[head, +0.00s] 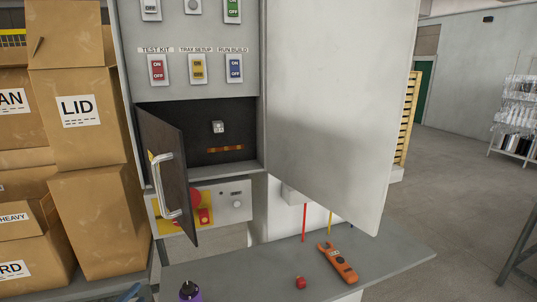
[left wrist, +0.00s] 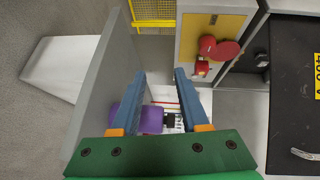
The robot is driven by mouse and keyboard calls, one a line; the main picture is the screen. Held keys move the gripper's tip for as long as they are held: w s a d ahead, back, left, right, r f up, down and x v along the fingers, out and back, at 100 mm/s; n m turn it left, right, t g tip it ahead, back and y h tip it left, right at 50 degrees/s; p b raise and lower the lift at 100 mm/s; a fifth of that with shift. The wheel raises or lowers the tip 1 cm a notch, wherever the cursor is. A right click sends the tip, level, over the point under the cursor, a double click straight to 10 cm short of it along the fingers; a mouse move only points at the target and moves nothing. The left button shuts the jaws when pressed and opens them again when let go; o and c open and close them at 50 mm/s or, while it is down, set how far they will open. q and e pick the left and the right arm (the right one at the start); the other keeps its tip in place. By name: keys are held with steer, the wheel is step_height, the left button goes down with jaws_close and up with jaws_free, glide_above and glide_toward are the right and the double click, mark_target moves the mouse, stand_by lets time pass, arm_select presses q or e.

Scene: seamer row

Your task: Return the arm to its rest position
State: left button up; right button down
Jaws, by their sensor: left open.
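My left gripper (left wrist: 160,78) shows in the left wrist view, with a green body and two blue fingers spread apart. Nothing is clasped between the fingertips. A purple object with a black part (left wrist: 150,121) shows beyond and between the fingers; its distance is unclear. In the head view only a small blue piece (head: 131,293) shows at the bottom edge, possibly part of this gripper. A purple and black object (head: 190,291) is cut off beside it. My right gripper is in neither view.
A dark cabinet door (head: 170,172) with a silver handle stands open. Its panel carries labelled switches (head: 198,68). A large grey panel (head: 335,110) juts out at right. An orange tool (head: 338,262) and a red item (head: 300,282) lie on the grey bench (head: 235,272). Cardboard boxes (head: 85,150) are stacked left.

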arm_select(q)
steer(key=s+d+f+n+g+y, duration=0.1)
steer(key=s+d+f+n+g, duration=0.15)
steer(key=s+f, duration=0.4)
steer(key=s+d+f+n+g+y, duration=0.15)
steer(key=s+f+n, duration=0.25)
steer(key=f, duration=0.5)
steer(key=s+d+f+n+g+y, duration=0.1)
steer(key=s+d+f+n+g, duration=0.15)
steer(key=s+f+n, duration=0.4)
steer(key=s+d+f+n+g, duration=0.1)
steer(key=s+d+f+g, duration=0.2)
steer(key=s, duration=0.5)
steer(key=s+d+f+n+g, duration=0.1)
steer(key=s+d+f+g, duration=0.2)
steer(key=s, duration=0.6)
steer(key=s+d+f+n+g, duration=0.2)
steer(key=s+d+f+g, duration=0.1)
steer(key=s, duration=0.5)
step_height(320, 180, down, 2)
steer(key=shift+s+d+f, duration=0.25)
steer(key=shift+s+d, duration=0.15)
steer(key=shift+d, duration=0.2)
